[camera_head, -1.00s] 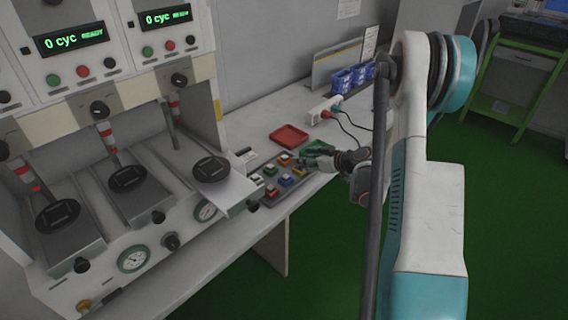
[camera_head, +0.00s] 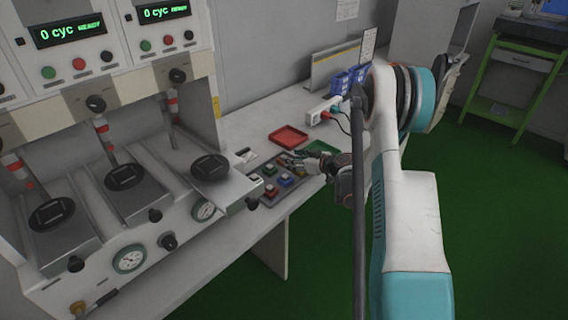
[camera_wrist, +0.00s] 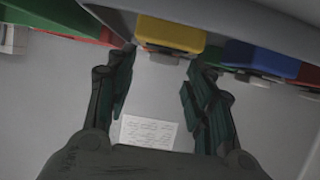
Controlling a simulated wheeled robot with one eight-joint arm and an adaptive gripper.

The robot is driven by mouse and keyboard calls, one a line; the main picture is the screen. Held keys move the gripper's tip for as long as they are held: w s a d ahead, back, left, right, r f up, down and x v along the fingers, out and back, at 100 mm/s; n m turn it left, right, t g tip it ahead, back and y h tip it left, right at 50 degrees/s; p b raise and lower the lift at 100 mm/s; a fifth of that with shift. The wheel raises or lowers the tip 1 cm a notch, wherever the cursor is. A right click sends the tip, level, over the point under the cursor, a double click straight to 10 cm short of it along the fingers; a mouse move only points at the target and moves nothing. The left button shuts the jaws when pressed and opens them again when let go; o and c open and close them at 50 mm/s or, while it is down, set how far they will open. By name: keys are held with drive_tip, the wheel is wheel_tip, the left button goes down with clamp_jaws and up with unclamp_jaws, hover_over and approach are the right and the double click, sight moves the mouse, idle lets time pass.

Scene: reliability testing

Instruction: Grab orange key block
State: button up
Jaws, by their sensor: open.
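The orange key block (camera_wrist: 170,35) shows at the top middle of the wrist view, yellow-orange, with a grey piece on its near side. My gripper (camera_wrist: 153,82) is open, one finger on each side, with the block just beyond the fingertips and roughly in line with the gap. Nothing is between the fingers. In the head view my gripper (camera_head: 297,160) is over the far part of the grey key block tray (camera_head: 262,201) and largely hides the orange block there.
A blue block (camera_wrist: 262,58) stands right of the orange one, close to the right finger. Green and red parts show at upper left. In the head view, a red tray (camera_head: 289,137) and green tray (camera_head: 321,147) lie behind the block tray; the test machine (camera_head: 150,215) stands left.

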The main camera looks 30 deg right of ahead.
drive_tip(key=b+x, duration=0.2)
drive_tip(key=x, duration=0.3)
drive_tip(key=shift+d, duration=0.15)
drive_tip(key=shift+r, duration=0.1)
drive_tip(key=c, duration=0.8)
drive_tip(key=shift+c, duration=0.4)
